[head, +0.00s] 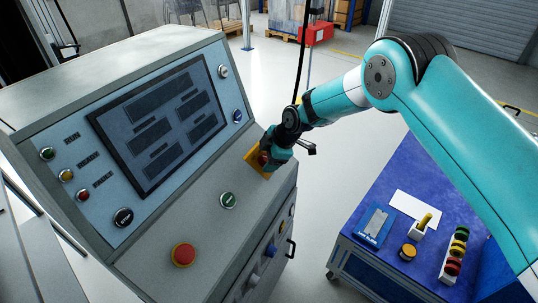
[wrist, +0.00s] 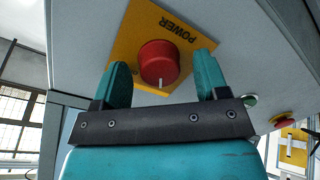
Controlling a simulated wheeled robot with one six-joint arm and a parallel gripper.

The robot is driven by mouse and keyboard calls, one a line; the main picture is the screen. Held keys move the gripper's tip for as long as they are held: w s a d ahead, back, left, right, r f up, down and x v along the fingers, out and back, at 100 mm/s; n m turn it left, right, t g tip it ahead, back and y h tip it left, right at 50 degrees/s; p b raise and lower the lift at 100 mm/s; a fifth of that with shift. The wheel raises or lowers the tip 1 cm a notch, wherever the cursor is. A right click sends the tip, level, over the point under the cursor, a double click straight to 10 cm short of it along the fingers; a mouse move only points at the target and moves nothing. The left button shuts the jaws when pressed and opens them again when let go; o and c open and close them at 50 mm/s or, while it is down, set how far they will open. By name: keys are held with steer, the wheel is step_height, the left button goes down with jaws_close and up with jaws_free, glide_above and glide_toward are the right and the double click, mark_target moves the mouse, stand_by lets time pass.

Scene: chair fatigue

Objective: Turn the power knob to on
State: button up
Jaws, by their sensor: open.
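The power knob (wrist: 158,64) is red and round with a white mark at its lower edge in the wrist view. It sits on a yellow plate lettered POWER (wrist: 135,30). My gripper (wrist: 163,82) is open, with one teal finger on each side of the knob; I cannot tell whether they touch it. In the head view my gripper (head: 270,155) is at the yellow plate (head: 256,160) on the right end of the grey console (head: 215,180), and it largely hides the knob.
The console carries a large red button (head: 183,254), a green button (head: 228,200) and a dark screen (head: 160,125). A blue cart (head: 375,205) with several small items stands to the right. Clear floor lies between the console and the cart.

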steer(key=c, duration=0.9)
steer(key=shift+f+m+b, duration=0.15)
steer(key=shift+m+b, duration=0.15)
steer(key=shift+b, duration=0.1)
steer(key=shift+f+m+b, duration=0.1)
steer(key=shift+m+b, duration=0.5)
steer(key=m+b, duration=0.2)
steer(key=m, duration=0.1)
steer(key=shift+d, duration=0.1)
steer(key=m+b, duration=0.2)
steer(key=m, duration=0.2)
steer(key=shift+m+y, duration=0.3)
steer(key=shift+y, duration=0.1)
steer(key=shift+s+m, duration=0.1)
steer(key=shift+m, duration=1)
